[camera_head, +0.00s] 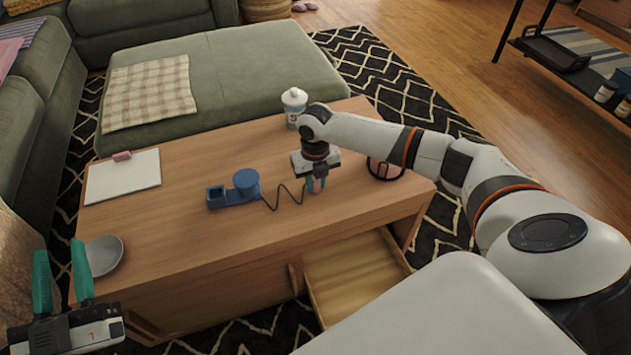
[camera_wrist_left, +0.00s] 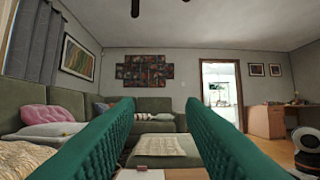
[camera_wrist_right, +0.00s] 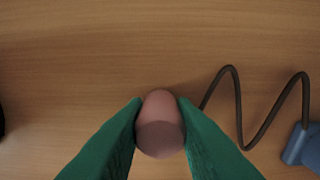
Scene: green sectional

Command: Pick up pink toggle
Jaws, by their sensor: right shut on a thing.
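The pink toggle (camera_wrist_right: 160,122) is a small rounded pink piece standing on the wooden coffee table. In the right wrist view it sits between the two green fingers of my right gripper (camera_wrist_right: 158,125), which touch it from both sides. In the head view my right gripper (camera_head: 316,185) points down at the table, with a bit of the toggle (camera_head: 317,186) showing between its fingers. My left gripper (camera_head: 60,280) is open and empty at the lower left, fingers up; the left wrist view shows its spread fingers (camera_wrist_left: 160,135).
On the coffee table (camera_head: 150,230) are a blue device (camera_head: 240,188) with a dark zigzag cord, a white bottle (camera_head: 294,105), a dark round ring-like item (camera_head: 384,168), a white board (camera_head: 123,176) and a grey plate (camera_head: 104,254). An open drawer (camera_head: 355,280) juts from the front.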

